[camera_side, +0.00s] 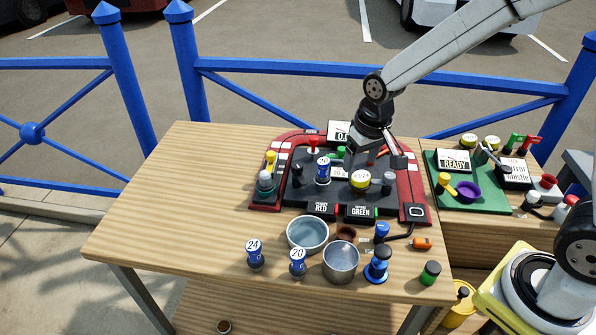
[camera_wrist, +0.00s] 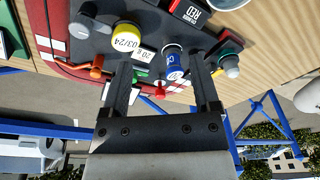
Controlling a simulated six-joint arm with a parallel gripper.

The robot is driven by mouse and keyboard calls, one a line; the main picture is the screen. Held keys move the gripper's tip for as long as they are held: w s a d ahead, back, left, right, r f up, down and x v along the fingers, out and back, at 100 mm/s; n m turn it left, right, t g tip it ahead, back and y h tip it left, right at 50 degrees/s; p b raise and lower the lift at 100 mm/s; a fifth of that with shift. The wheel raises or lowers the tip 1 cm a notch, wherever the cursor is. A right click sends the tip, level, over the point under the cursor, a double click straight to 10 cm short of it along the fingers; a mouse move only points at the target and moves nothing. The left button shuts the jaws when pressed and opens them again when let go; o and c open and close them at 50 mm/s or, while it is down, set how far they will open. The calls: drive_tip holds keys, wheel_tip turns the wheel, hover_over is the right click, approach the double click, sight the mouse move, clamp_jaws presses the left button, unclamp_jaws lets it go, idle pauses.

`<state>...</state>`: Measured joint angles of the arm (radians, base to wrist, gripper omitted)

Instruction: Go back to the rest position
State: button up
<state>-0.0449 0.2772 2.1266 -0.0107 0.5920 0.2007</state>
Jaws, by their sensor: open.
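My gripper (camera_side: 376,152) is over the right rear part of the dark console (camera_side: 300,195) with red edges on the wooden table. In the wrist view my gripper (camera_wrist: 163,68) is open, with two dark fingers apart. A blue cylinder with a white top (camera_wrist: 174,68) shows between the fingertips in that view; it also stands on the console in the side view (camera_side: 322,172). A yellow-rimmed round piece (camera_side: 360,180) with a white label stands to its right, and shows beside the left finger in the wrist view (camera_wrist: 126,38). I see nothing held.
Two bowls (camera_side: 307,233), blue pieces marked 24 (camera_side: 255,254) and 20 (camera_side: 297,262), and a blue stand (camera_side: 377,266) are at the table's front. A green mat (camera_side: 445,190) with small items lies right. Blue railings (camera_side: 380,78) run behind. The table's left side is clear.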

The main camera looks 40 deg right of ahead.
drive_tip(key=s+d+f+n+t, duration=0.1)
drive_tip(key=s, duration=1)
drive_tip(key=shift+d+f+n, duration=0.2)
drive_tip(key=shift+d+n, duration=0.1)
drive_tip(key=shift+d, duration=0.05)
